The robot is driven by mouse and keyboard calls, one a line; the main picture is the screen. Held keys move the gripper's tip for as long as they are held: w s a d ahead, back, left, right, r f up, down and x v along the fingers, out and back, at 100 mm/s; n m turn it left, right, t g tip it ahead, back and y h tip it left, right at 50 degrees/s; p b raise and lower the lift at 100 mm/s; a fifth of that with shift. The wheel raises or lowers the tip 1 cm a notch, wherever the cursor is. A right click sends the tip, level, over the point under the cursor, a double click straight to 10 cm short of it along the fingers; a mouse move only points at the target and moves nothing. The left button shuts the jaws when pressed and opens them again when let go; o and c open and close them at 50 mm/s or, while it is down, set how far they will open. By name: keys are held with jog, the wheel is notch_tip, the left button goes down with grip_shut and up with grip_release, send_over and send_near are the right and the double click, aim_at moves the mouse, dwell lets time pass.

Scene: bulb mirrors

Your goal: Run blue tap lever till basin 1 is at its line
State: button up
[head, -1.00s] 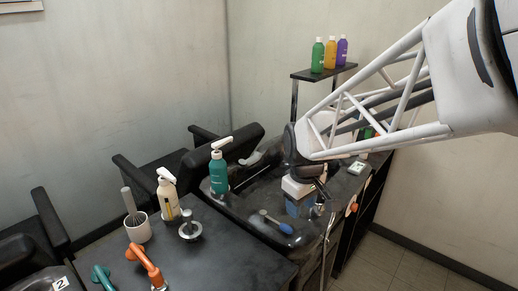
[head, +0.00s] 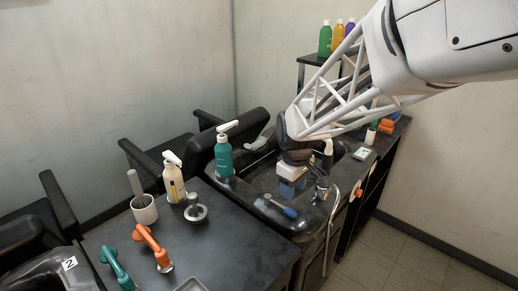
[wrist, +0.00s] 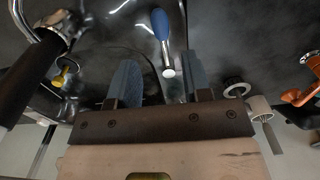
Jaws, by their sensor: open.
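The blue tap lever (head: 281,206), a blue grip on a thin stem with a pale knob, lies at the near rim of the black basin (head: 258,184). I read no number on this basin, and its line and water level cannot be made out. My gripper (head: 290,190) is open and empty, with blue fingers pointing down just behind the lever. In the wrist view the lever (wrist: 162,27) shows between and beyond the two fingers of my gripper (wrist: 162,62); no contact is visible.
A chrome tap with a black handle (wrist: 27,72) stands close beside my gripper. A teal pump bottle (head: 223,158) is on the basin's left. The dark counter (head: 235,240) holds a cream bottle, a cup and orange and teal handles. Another basin (head: 50,280) is labelled 2.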

aim_at(291, 210)
jog(key=shift+f, duration=3.95)
jog(key=shift+f, duration=0.4)
jog(key=c, duration=0.7)
